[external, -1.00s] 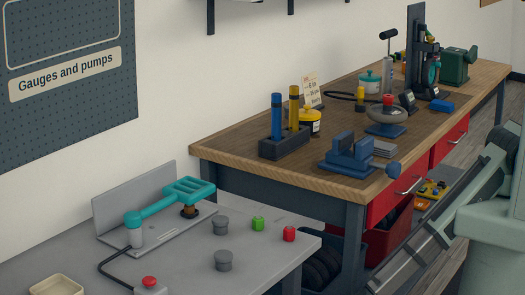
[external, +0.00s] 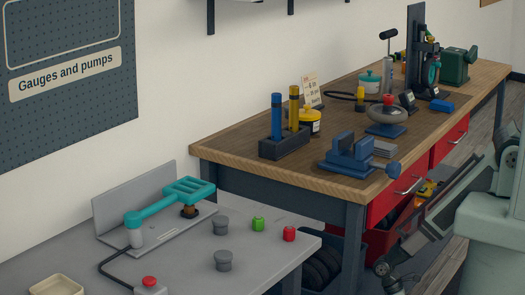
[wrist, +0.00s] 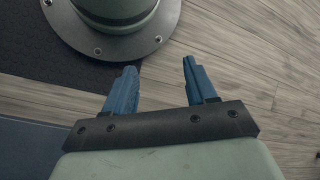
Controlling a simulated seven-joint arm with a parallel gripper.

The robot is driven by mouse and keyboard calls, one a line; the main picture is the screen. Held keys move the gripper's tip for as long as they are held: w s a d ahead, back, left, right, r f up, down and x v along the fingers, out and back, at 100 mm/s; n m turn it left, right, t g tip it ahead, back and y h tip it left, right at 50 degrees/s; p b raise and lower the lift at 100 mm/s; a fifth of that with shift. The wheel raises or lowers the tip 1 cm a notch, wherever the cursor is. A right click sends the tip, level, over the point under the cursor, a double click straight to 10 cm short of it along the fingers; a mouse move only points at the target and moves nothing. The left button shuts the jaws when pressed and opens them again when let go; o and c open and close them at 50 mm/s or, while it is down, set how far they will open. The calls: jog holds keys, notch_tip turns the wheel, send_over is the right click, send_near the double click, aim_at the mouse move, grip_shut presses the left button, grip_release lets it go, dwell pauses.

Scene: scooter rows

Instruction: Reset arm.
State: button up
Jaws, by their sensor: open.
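My gripper (wrist: 160,85) shows in the wrist view with its two blue fingers apart and nothing between them. It hangs over the wooden floor (wrist: 235,50), close to my round base plate. In the external view my arm is at the right edge, low beside the workbench, and the gripper's fingers cannot be made out there.
The wooden workbench (external: 240,160) carries a blue vise (external: 348,155), a tool block (external: 285,147) and a green machine (external: 455,65). The grey table (external: 190,255) holds a teal-handled tool (external: 165,205), grey knobs, and green (external: 258,223) and red (external: 289,233) pieces. Red drawers (external: 395,197) face my arm.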

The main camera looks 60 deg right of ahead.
jog(key=s+d+r+m, duration=0.1)
jog(key=d+r+m, duration=0.1)
jog(key=d, duration=0.4)
jog(key=s+d+r+m, duration=0.1)
jog(key=d+r+m, duration=0.1)
jog(key=d, duration=0.5)
jog(key=shift+d+m+h, duration=0.25)
jog(key=shift+m+h, duration=0.05)
jog(key=shift+m, duration=0.6)
jog(key=shift+r, duration=0.1)
